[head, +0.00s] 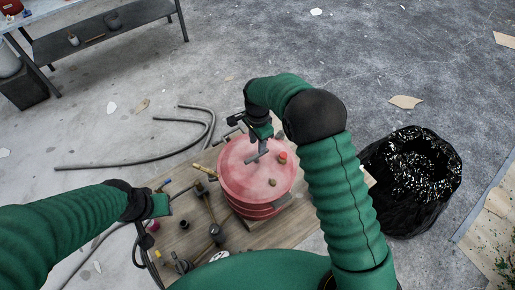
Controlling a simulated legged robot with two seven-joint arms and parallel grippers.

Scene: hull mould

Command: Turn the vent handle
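A round red pot (245,190) stands on a wooden board, with small fittings on its lid. A red knob (283,157) and a brass-coloured fitting (272,182) are on the lid. A small grey bar lies across the lid at my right gripper (257,150); I cannot tell whether it is the vent handle or part of the gripper. My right gripper points down over the back of the lid, and its fingers are too small and dark to read. My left gripper (162,205) is left of the pot, apart from it; its fingers are unclear.
The wooden board (290,230) holds hoses and metal fittings left of the pot. A grey hose (120,163) lies on the floor. A black bin bag (390,205) stands right. A metal bench (100,45) is at the back left. Scraps dot the concrete floor.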

